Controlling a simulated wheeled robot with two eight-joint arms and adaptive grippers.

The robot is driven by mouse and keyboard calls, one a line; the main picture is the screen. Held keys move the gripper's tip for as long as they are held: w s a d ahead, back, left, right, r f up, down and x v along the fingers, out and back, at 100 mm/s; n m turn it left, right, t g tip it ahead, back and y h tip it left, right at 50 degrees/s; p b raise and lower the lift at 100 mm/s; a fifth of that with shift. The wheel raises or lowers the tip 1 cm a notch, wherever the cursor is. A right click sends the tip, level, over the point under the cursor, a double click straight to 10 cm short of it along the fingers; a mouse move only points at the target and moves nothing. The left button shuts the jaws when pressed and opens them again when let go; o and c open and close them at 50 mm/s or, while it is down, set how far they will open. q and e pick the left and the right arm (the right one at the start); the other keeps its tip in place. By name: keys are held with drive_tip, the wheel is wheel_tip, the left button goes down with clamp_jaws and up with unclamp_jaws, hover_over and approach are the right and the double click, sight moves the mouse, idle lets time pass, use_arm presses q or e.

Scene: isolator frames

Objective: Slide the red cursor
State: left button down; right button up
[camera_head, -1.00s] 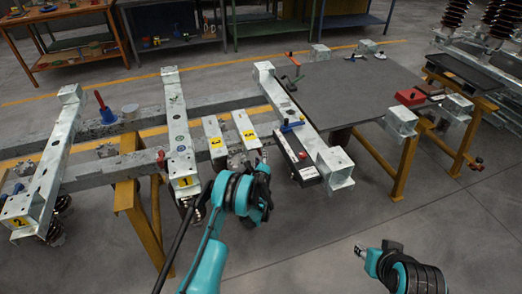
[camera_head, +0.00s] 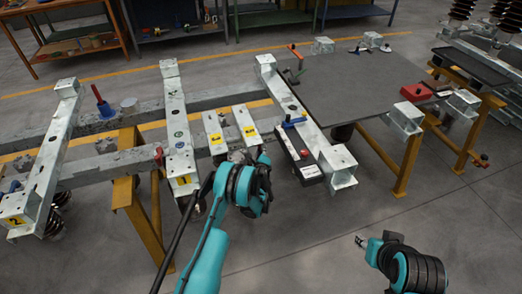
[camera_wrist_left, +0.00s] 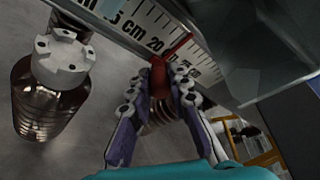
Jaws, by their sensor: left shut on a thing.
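The red cursor (camera_wrist_left: 161,78) shows in the left wrist view, against a white ruler scale (camera_wrist_left: 155,27) with black centimetre marks. Its thin red pointer lies across the scale near the 20 mark. My left gripper (camera_wrist_left: 160,88) is shut on the cursor's body, with one finger on each side. In the head view my left gripper (camera_head: 247,160) is at the near end of the short beams, largely hidden by my wrist; the cursor cannot be made out there. My right gripper (camera_head: 362,241) is over bare floor at the lower right, away from the frame; its jaws are too small to read.
Galvanised beams (camera_head: 178,125) rest on yellow trestles (camera_head: 127,200). A grey tabletop (camera_head: 360,92) lies beyond. A ribbed insulator (camera_wrist_left: 50,95) hangs left in the wrist view.

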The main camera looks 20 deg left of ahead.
use_arm(q)
drive_tip(key=shift+s+a, duration=0.15)
drive_tip(key=shift+a, duration=0.25)
drive_tip(key=c, duration=1.5)
unclamp_jaws()
drive_tip(key=shift+o, duration=0.4)
drive_tip(key=shift+f, duration=0.1)
drive_tip(key=shift+d, duration=0.1)
